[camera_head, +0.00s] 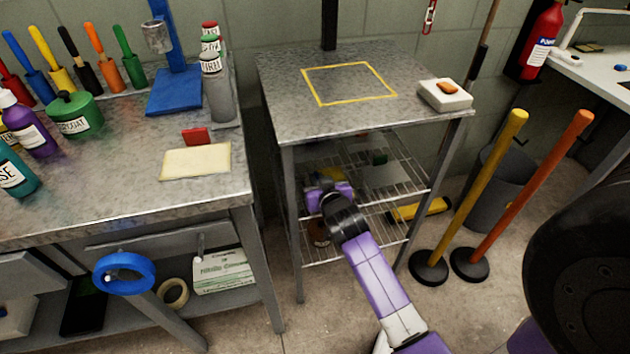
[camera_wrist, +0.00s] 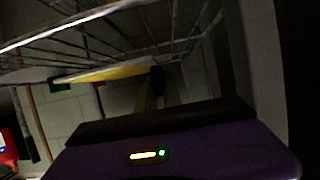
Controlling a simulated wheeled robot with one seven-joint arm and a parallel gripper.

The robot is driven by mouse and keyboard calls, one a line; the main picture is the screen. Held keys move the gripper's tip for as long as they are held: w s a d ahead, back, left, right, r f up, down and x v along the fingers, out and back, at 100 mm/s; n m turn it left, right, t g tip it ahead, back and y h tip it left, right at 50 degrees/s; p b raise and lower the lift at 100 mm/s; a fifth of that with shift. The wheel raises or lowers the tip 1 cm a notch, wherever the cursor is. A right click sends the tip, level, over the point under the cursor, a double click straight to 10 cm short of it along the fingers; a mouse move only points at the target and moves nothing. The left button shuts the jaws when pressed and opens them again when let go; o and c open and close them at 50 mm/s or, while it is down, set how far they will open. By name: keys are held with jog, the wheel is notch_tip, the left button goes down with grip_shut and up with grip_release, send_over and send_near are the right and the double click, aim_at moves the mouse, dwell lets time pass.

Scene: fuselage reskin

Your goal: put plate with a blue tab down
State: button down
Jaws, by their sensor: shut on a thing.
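My gripper (camera_head: 326,183) reaches in under the top of the metal stand, at the level of its wire shelves. It is shut on a thin yellow plate, of which only a small part shows by the fingers in the head view. In the wrist view the yellow plate (camera_wrist: 120,72) shows edge-on beside the dark fingers (camera_wrist: 157,80), just below wire bars. I cannot make out a blue tab on it; my gripper and the shelf hide much of it. Whether the plate touches a shelf I cannot tell.
A grey plate (camera_head: 388,176) with a green tab (camera_head: 379,158) lies on the wire shelf, right of my gripper. The stand's top (camera_head: 285,105) has an empty yellow outline. A cream plate (camera_head: 195,162) with a red tab lies on the left bench. Yellow and orange poles (camera_head: 470,195) stand at right.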

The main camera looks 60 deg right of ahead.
jog(key=shift+w+d, duration=0.95)
jog(key=shift+d, duration=0.2)
jog(key=shift+f+b, duration=0.45)
jog(key=shift+f, duration=1.3)
jog(key=shift+f, duration=0.15)
jog(key=c, duration=1.5)
grip_release()
